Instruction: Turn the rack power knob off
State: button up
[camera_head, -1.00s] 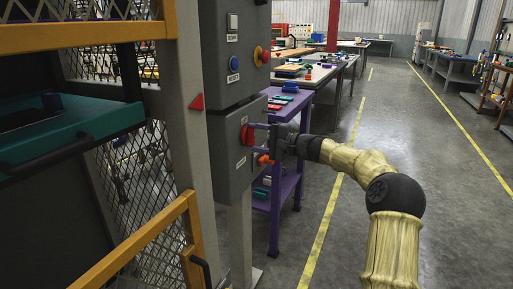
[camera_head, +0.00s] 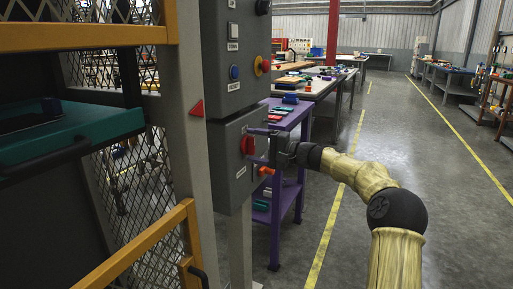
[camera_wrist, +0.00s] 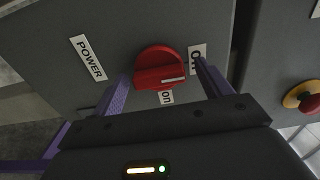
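The red power knob (camera_head: 247,143) is on the front of the lower grey box (camera_head: 229,187). In the wrist view the knob (camera_wrist: 158,66) sits between a POWER label (camera_wrist: 88,58), an Off label (camera_wrist: 196,57) and an On label (camera_wrist: 167,97). A white mark on the knob lies near its lower right edge, between the On and Off labels. My gripper (camera_head: 257,146) is open, its two purple-grey fingers to either side of the knob. In the wrist view the gripper (camera_wrist: 162,88) shows gaps between fingers and knob; I see no clear contact.
An orange lever or knob (camera_head: 266,170) is just below my gripper. The upper box carries a blue button (camera_head: 234,72) and a red-and-yellow emergency button (camera_head: 262,66). A purple table (camera_head: 290,180) stands behind the gripper. Floor to the right is clear.

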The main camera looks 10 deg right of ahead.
jog(key=shift+d+f, duration=0.1)
jog(key=shift+d, duration=0.05)
jog(key=p+v, duration=0.3)
jog(key=v, duration=1.4)
jog(key=shift+p, duration=0.4)
jog(key=shift+s, duration=0.1)
